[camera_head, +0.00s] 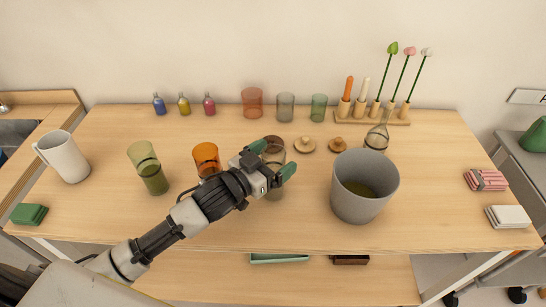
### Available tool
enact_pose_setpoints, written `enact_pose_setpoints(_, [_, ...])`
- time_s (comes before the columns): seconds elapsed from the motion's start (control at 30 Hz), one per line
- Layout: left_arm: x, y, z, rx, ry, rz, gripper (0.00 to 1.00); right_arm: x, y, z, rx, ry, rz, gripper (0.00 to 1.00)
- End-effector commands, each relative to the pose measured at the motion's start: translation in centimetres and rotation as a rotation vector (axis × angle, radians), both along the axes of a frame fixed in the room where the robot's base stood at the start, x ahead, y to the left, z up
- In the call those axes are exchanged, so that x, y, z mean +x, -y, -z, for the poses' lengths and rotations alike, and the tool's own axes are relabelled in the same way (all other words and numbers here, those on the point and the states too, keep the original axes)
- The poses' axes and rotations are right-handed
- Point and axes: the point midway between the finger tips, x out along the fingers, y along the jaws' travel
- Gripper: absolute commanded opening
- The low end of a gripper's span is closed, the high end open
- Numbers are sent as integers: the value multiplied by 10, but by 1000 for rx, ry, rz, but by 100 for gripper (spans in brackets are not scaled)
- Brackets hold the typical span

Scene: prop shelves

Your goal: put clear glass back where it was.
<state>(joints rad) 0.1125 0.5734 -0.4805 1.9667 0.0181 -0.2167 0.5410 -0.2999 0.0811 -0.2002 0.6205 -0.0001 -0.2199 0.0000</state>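A see-through glass with a brownish tint (273,153) stands upright at the middle of the table; I take it to be the clear glass. My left gripper (273,160) reaches it from the front left. Its two green-tipped fingers are spread, one on each side of the glass, and its body hides part of the glass. I cannot tell whether the fingers press on it. Another see-through grey glass (285,107) stands in the back row between a red glass (252,103) and a green glass (319,107). My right gripper is not in view.
An orange glass (206,158) stands close behind my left forearm, with a green glass (148,167) farther left. A grey bucket (362,205) stands to the right, in front of a clear flask (378,135). Wooden lids (304,145) lie behind. A white mug (62,156) is far left.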

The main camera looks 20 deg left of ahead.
Motion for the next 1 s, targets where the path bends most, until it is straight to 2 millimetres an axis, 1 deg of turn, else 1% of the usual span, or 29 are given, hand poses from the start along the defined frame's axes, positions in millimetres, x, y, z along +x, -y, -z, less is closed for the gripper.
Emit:
enact_pose_setpoints(0.13, [0,0,-1,0,0,0,91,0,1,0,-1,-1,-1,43])
enact_pose_setpoints(0.2, [0,0,-5,0,1,0,91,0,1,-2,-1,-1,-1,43])
enact_pose_setpoints(0.27, [-5,-3,-2,0,-1,-1,91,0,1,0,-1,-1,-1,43])
enact_pose_setpoints(0.37, [-19,-11,0,2,-4,0,91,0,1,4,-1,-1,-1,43])
enact_pose_setpoints(0.5, [-46,-25,1,2,-4,0,91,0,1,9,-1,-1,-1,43])
enact_pose_setpoints(0.7, [-80,-44,0,2,-4,0,91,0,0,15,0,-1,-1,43])
enact_pose_setpoints(0.8, [-92,-50,0,0,-4,0,91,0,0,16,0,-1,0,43])
enact_pose_setpoints(1.0, [-104,-57,-3,0,0,0,91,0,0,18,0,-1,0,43])
